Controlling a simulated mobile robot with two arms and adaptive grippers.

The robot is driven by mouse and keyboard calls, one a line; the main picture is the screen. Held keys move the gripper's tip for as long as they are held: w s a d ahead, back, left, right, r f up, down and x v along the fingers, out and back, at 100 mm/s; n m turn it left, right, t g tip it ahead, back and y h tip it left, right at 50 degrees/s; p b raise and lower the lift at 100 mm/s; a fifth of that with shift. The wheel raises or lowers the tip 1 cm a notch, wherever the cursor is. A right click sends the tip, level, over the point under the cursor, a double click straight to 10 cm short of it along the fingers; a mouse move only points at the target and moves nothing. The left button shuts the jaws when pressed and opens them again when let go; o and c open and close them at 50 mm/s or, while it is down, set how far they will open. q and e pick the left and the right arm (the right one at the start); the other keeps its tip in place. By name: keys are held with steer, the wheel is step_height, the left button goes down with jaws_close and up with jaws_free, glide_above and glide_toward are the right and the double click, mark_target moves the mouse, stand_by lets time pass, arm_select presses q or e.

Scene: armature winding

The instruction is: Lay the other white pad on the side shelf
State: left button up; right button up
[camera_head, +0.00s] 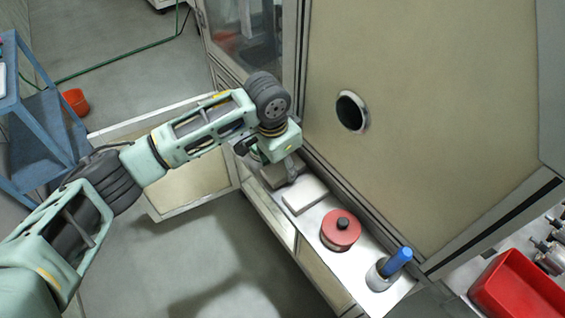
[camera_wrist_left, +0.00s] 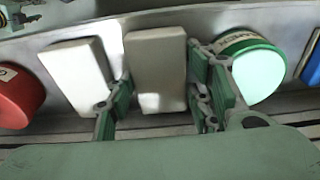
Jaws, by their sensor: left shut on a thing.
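My left gripper (camera_head: 286,172) is over the far part of the narrow side shelf (camera_head: 366,283). In the left wrist view its two green fingers (camera_wrist_left: 160,103) are shut on a white pad (camera_wrist_left: 156,62), one finger on each side. This pad also shows partly in the head view (camera_head: 270,178), low at the shelf; I cannot tell whether it touches the surface. The other white pad (camera_head: 305,196) lies flat on the shelf beside it, and shows left of the held pad in the left wrist view (camera_wrist_left: 75,72). My right gripper is not in view.
A red round spool (camera_head: 340,234) and a blue-handled item (camera_head: 398,262) in a grey holder stand nearer on the shelf. A green-rimmed round container (camera_wrist_left: 255,68) is right of the held pad in the wrist view. The cabinet wall (camera_head: 430,130) rises behind. A red crate (camera_head: 520,290) is at right.

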mark_target(277, 171)
arm_select(q)
steer(key=o, duration=0.7)
steer(key=shift+s, duration=0.1)
steer(key=shift+f, duration=0.1)
steer(key=shift+r, duration=0.5)
steer(key=r, duration=0.3)
steer(key=a+r+b, duration=0.1)
steer(key=r, duration=0.3)
steer(key=s+r+b, duration=0.1)
steer(key=r, duration=0.3)
steer(key=shift+a+r, duration=0.15)
